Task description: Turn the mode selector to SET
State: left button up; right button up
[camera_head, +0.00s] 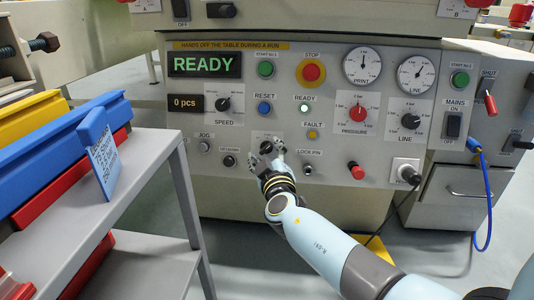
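My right gripper (267,152) is at the lower middle of the control panel, its arm coming in from the lower right. Its fingers are in front of a light plate (259,136), with a small dark part showing between them. The gripper covers most of this plate, so I cannot read its label or see which way any selector there points. I cannot tell whether the fingers touch it or are closed on it. My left gripper is out of view.
Close around the gripper are the LOCK PIN (308,170), the yellow FAULT lamp (313,134), the blue RESET button (264,108) and the SPEED knob (223,104). A red knob (356,170) is to the right. A grey shelf (150,160) with coloured bars stands at left.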

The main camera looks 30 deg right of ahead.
jog(key=c, duration=1)
jog(key=shift+o, duration=0.2)
